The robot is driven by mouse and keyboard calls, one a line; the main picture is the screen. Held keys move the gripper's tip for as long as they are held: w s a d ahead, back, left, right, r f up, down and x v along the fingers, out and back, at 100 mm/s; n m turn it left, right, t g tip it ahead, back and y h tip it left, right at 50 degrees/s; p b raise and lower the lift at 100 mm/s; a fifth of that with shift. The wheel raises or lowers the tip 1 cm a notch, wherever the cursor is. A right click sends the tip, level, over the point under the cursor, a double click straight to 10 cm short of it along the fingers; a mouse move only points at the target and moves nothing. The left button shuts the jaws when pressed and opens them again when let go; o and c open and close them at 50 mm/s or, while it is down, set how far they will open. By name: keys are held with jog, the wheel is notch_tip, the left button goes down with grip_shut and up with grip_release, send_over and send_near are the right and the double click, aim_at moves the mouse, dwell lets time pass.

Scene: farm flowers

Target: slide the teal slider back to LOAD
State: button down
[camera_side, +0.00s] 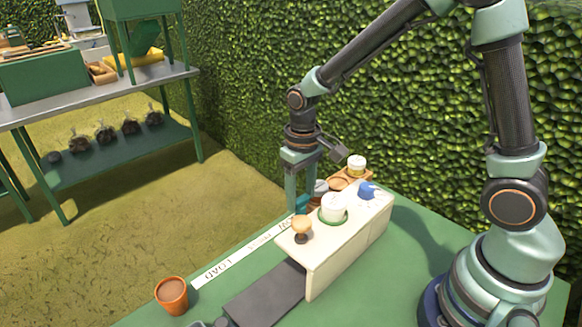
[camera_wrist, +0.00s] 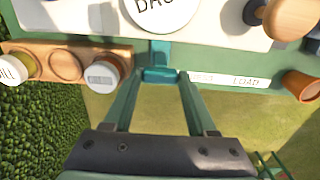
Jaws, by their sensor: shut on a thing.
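The teal slider (camera_side: 302,202) is at the far side of the cream box, near the end of the white label strip (camera_side: 238,258) away from the word LOAD. It also shows in the wrist view (camera_wrist: 160,75), between my fingertips. My gripper (camera_side: 301,207) points down behind the box and is shut on the slider. In the wrist view my gripper (camera_wrist: 161,78) has a finger on each side of it. LOAD is printed at the strip's end by the terracotta pot; the strip's other words are too small or partly hidden.
The cream box (camera_side: 340,250) carries a wooden knob (camera_side: 302,226), a white round piece (camera_side: 333,207) and a blue piece (camera_side: 367,190). A wooden tray (camera_side: 348,181) with jars stands behind. A terracotta pot (camera_side: 172,294) and a dark slab (camera_side: 262,298) are near the front.

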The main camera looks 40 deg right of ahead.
jog(key=a, duration=2)
jog(key=shift+a, duration=0.25)
jog(key=shift+r, duration=0.1)
jog(key=shift+c, duration=1.9)
grip_release()
jog(key=shift+o, duration=0.9)
jog(key=shift+d, duration=0.1)
notch_tip(320, 180, up, 12)
